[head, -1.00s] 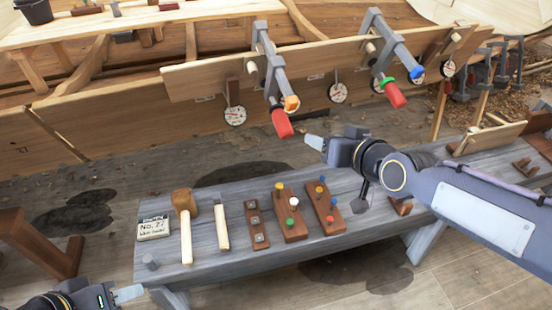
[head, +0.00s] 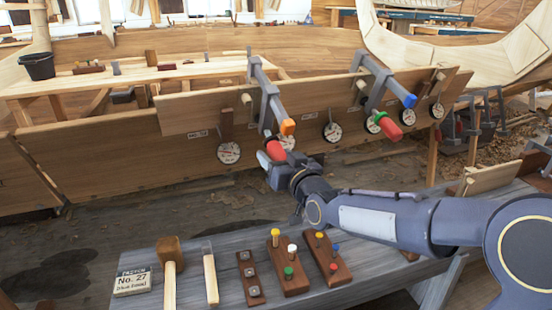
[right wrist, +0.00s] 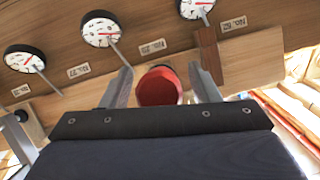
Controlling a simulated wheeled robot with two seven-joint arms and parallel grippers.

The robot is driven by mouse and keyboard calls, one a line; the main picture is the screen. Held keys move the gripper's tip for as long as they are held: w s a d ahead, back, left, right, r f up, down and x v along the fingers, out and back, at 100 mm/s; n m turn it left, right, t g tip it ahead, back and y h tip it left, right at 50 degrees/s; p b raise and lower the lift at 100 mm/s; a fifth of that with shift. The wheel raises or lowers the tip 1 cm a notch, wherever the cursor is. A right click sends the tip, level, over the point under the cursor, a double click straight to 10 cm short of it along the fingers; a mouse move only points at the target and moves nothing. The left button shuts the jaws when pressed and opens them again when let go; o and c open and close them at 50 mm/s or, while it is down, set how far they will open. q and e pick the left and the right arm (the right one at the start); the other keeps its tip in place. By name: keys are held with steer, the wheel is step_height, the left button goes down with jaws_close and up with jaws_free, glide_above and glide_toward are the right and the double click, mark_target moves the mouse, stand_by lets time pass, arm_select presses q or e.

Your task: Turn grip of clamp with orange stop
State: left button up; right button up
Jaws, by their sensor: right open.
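The clamp with the orange stop (head: 287,126) is a grey bar clamp on the hull planks in the head view. Its red grip (head: 275,148) hangs low at the near side, partly hidden behind my right gripper (head: 265,160). In the right wrist view, the round end of the red grip (right wrist: 158,88) shows between the two spread fingers of my right gripper (right wrist: 161,72), with gaps on both sides. I cannot tell how far the fingertips reach along it. My left gripper is out of view.
A second clamp with a blue stop (head: 410,101) and red grip (head: 391,128) hangs to the right. Round dials (head: 229,152) hang along the plank. The grey bench (head: 220,245) below holds a mallet (head: 170,258), a chisel-like tool (head: 210,275) and peg blocks (head: 290,270).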

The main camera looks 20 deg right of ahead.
steer(key=shift+w, duration=0.45)
